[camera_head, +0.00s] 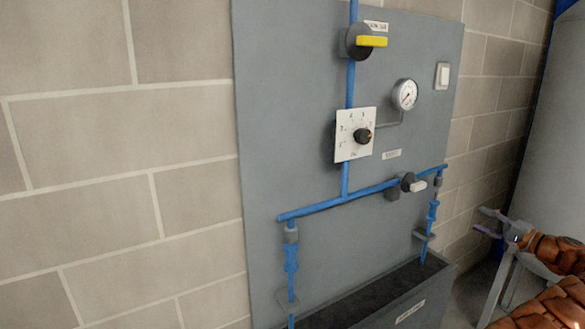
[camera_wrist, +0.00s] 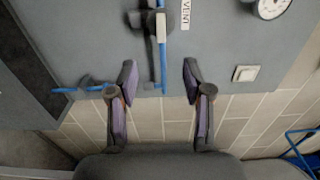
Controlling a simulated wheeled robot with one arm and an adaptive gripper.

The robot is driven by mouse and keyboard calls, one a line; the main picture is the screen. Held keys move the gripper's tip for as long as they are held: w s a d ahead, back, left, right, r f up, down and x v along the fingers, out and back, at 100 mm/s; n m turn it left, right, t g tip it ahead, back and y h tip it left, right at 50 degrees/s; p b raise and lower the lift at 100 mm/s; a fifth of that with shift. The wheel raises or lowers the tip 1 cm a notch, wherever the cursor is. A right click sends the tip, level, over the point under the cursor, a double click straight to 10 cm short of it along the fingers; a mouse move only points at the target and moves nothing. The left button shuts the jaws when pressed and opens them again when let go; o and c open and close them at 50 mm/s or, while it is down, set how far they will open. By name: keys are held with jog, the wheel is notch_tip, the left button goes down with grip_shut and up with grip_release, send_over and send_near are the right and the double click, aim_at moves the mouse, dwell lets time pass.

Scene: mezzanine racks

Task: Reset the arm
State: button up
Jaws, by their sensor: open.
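My gripper (camera_head: 489,221) is at the lower right in the head view, to the right of the grey panel (camera_head: 290,100). Its two fingers are apart with nothing between them. In the wrist view the purple-padded fingers of my gripper (camera_wrist: 158,80) stand wide apart in front of the panel and the block wall. My orange-brown arm enters from the lower right corner of the head view. The gripper touches nothing that I can see.
The panel carries blue pipes (camera_head: 350,196), a yellow-handled valve (camera_head: 372,41), a dial knob (camera_head: 362,136), a pressure gauge (camera_head: 405,94), a white-handled valve (camera_head: 417,186) and a switch (camera_head: 442,75). A dark trough (camera_head: 425,305) juts out below. A large grey cylinder (camera_head: 555,150) stands right.

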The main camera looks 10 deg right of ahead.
jog(key=w+a+r+n+g+y+p, duration=0.1)
jog(key=w+a+r+n+g+y, duration=0.3)
jog(key=a, duration=0.8)
jog(key=w+a+r+m+g+y, duration=0.1)
jog(key=w+a+r, duration=0.3)
jog(key=a, duration=0.9)
jog(key=s+a+n+g+y+p, duration=0.1)
jog(key=s+a+n+g, duration=0.25)
jog(key=a, duration=0.95)
jog(key=s+a+n+g+y, duration=0.15)
jog(key=a+g, duration=0.25)
jog(key=a, duration=0.9)
jog(key=s+a+f+n+g+h+p, duration=0.1)
jog(key=s+a+f+n+g+h, duration=0.15)
jog(key=s+a, duration=0.5)
jog(key=s+a+f+n+g+h, duration=0.1)
jog(key=s+a+g+h, duration=0.3)
jog(key=s, duration=0.7)
jog(key=s+d+f+n+h, duration=0.1)
jog(key=s+d+f+h, duration=0.2)
jog(key=s, duration=0.8)
jog(key=s+d+f+n+h+p, duration=0.1)
jog(key=s+d+f+n+h, duration=0.1)
jog(key=s, duration=0.9)
notch_tip(320, 180, down, 2)
jog(key=shift+s+d+f+h, duration=0.1)
jog(key=shift+s+d+h, duration=0.1)
jog(key=shift+d+h, duration=0.4)
